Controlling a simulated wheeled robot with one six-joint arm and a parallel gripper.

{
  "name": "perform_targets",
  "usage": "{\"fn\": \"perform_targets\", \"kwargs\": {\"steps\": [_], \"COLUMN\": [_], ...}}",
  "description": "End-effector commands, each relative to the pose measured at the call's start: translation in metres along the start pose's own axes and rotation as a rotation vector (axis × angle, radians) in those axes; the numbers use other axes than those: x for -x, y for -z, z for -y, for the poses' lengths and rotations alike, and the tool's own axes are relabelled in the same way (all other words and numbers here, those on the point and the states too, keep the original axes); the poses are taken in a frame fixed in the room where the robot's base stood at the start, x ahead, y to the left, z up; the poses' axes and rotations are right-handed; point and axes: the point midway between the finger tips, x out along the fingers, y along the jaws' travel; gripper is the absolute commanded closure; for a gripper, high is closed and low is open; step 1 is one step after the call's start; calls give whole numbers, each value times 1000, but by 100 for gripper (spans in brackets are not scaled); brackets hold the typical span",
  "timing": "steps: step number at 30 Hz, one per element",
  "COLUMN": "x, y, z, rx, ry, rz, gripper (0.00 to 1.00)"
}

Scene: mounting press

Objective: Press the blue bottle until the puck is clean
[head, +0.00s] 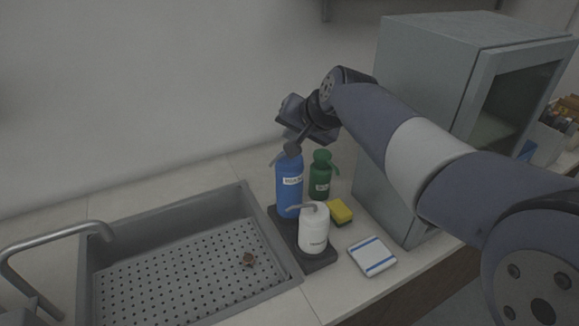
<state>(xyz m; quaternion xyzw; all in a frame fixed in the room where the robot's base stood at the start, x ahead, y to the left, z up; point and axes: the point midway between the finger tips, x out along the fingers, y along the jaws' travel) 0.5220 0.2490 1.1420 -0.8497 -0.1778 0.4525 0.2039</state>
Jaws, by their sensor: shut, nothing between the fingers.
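The blue bottle (288,188) stands upright at the back of a dark tray, right of the sink, with a grey pump top and spout. My gripper (294,142) is shut and empty, at the top of the blue bottle; I cannot tell whether it touches the pump.
A white pump bottle (314,230) stands at the front of the dark tray (318,264), and a green bottle (320,180) stands behind. A yellow sponge (340,211) and a white-blue pad (371,256) lie to the right. The sink (283,258), faucet (50,242) and grey cabinet (420,90) flank them.

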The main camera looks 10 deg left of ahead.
Motion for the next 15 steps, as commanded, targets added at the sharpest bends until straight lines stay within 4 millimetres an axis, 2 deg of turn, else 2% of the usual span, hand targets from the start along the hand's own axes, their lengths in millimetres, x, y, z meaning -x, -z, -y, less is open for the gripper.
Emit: {"fn": "perform_targets", "kwargs": {"steps": [1,6,15], "x": [-10,-21,-23], "y": [-7,-15,-16], "z": [-7,-15,-16], "rx": [0,0,0], "ry": [0,0,0], "rz": [1,1,0], "gripper": [100,100,100]}}
